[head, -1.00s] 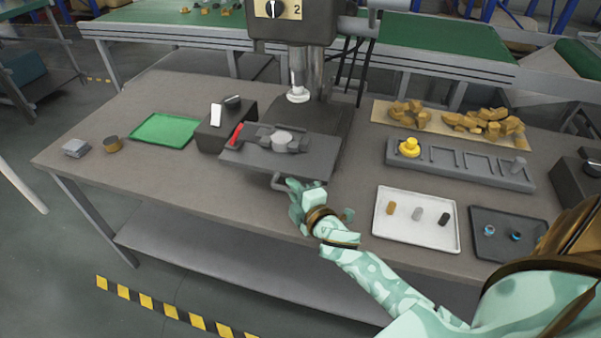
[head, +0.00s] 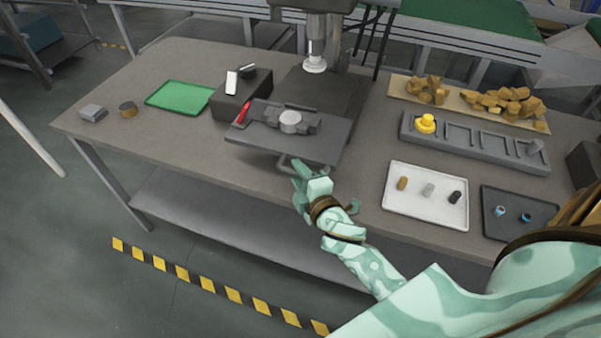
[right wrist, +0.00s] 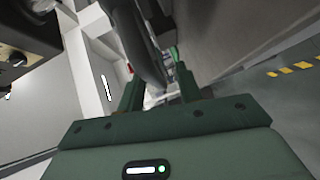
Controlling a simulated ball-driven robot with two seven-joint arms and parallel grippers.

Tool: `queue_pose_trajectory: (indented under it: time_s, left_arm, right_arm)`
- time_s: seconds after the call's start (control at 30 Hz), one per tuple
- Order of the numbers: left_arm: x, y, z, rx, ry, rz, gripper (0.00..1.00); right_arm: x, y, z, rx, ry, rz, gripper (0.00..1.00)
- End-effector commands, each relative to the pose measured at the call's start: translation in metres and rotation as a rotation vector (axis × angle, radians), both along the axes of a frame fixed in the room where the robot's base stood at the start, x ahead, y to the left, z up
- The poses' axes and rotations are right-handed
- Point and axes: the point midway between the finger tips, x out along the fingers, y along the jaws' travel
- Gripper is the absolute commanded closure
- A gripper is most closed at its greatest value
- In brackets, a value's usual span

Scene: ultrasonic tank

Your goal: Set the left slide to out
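My right gripper (head: 299,176) is at this handle. In the right wrist view its two green fingers (right wrist: 158,84) stand on either side of a dark curved bar (right wrist: 145,45), which looks like the handle. Exact finger contact is partly hidden. My left gripper is out of view.
The press spindle (head: 315,62) stands behind the plate. A black switch box (head: 235,100) is close to its left. A grey rack (head: 470,145), a white tray (head: 425,208) and a dark tray (head: 518,222) are to the right.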

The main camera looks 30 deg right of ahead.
Motion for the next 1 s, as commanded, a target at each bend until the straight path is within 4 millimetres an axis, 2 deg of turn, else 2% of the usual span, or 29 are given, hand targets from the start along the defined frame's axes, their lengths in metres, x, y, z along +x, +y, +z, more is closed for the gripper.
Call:
queue_pose_trajectory:
  time_s: [0.2, 0.33, 0.47, 0.6, 0.8, 1.0]
  left_arm:
    - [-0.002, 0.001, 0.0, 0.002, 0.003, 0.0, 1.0]
    - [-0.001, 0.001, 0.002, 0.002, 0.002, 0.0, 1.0]
    - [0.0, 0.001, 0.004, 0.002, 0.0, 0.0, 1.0]
    - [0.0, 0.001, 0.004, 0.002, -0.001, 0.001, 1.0]
    - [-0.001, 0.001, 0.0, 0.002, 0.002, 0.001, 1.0]
    - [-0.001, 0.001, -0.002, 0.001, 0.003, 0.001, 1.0]
  right_arm:
    - [-0.001, -0.001, 0.001, -0.001, -0.002, -0.001, 0.65]
    - [-0.014, 0.0, 0.003, -0.001, -0.002, -0.001, 0.65]
    - [-0.043, 0.002, 0.007, 0.002, 0.001, -0.002, 0.65]
    - [-0.083, 0.005, 0.012, 0.0, 0.003, -0.004, 0.65]
    - [-0.131, 0.008, 0.019, 0.0, 0.003, -0.004, 0.65]
    - [-0.157, 0.01, 0.024, 0.0, -0.001, -0.002, 0.65]
